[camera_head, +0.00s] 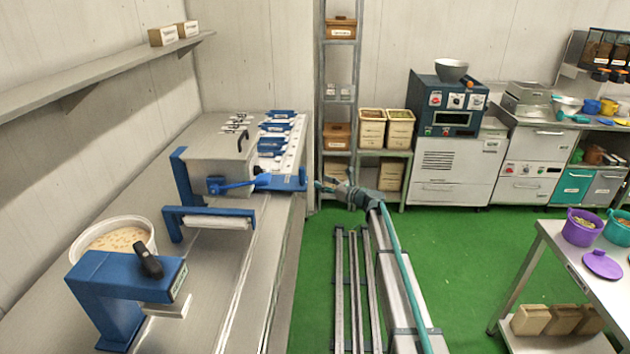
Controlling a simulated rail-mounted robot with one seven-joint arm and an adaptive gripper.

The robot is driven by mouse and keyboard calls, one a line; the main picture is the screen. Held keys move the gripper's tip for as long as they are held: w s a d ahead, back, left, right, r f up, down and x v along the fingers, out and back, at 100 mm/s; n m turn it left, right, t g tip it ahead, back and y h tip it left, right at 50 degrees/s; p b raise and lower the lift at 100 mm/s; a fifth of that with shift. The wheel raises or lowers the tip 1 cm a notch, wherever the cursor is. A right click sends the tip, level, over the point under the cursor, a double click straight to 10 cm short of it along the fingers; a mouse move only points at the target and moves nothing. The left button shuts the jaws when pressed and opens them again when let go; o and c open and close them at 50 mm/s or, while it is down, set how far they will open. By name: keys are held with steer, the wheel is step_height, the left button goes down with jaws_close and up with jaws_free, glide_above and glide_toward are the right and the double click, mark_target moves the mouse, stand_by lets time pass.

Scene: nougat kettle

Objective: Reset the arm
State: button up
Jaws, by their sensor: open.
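My arm reaches forward above the rails in the middle of the head view. My gripper (328,186) is at its far end, just right of the steel counter (220,290) and close to the blue end of the machine on it. Its fingers are spread apart, with nothing seen between them. It looks apart from the machine, but the exact gap is hard to tell.
A steel machine with a blue lever (230,186) stands on the left counter. Nearer are a white tub of nougat (112,236) and a blue device (125,285). Rails (353,290) run along the green floor.

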steer(key=shift+s+d, duration=0.3)
steer(key=shift+d, duration=0.2)
